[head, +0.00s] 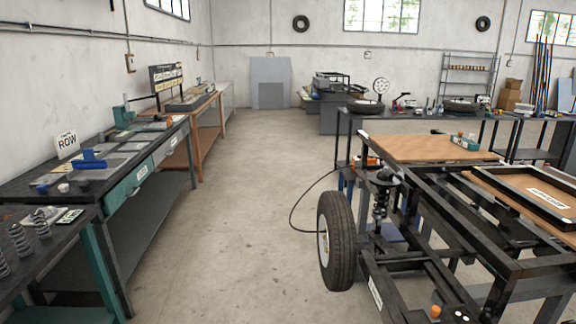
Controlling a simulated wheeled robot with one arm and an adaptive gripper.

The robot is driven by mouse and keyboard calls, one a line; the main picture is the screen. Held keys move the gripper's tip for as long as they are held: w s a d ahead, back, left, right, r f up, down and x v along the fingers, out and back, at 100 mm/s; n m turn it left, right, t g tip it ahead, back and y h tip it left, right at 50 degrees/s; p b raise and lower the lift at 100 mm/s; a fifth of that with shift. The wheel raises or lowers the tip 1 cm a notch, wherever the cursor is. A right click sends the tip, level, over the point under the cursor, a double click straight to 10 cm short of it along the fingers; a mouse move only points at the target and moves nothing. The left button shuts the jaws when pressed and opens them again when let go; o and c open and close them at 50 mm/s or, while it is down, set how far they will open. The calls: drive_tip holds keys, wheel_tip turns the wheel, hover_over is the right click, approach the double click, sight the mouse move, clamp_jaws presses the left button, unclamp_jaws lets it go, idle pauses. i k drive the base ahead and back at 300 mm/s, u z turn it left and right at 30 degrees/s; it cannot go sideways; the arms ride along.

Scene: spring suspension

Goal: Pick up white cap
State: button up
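A small white piece (63,188), which looks like the white cap, sits on the near end of the dark workbench (150,165) at the left. It is too small to make out in detail. A small dark piece (84,186) is just right of it, and a blue block-like tool (93,160) stands behind it. My gripper is not in view.
A lower table with coil springs (20,240) is at the near left. A wheeled frame with a tyre (337,240) and a shock absorber (381,200) fills the right. The concrete floor (235,210) between them is clear.

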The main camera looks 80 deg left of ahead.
sight(64, 188)
drive_tip(key=u, duration=3.6)
drive_tip(key=i, duration=5.5)
drive_tip(key=u, duration=0.2)
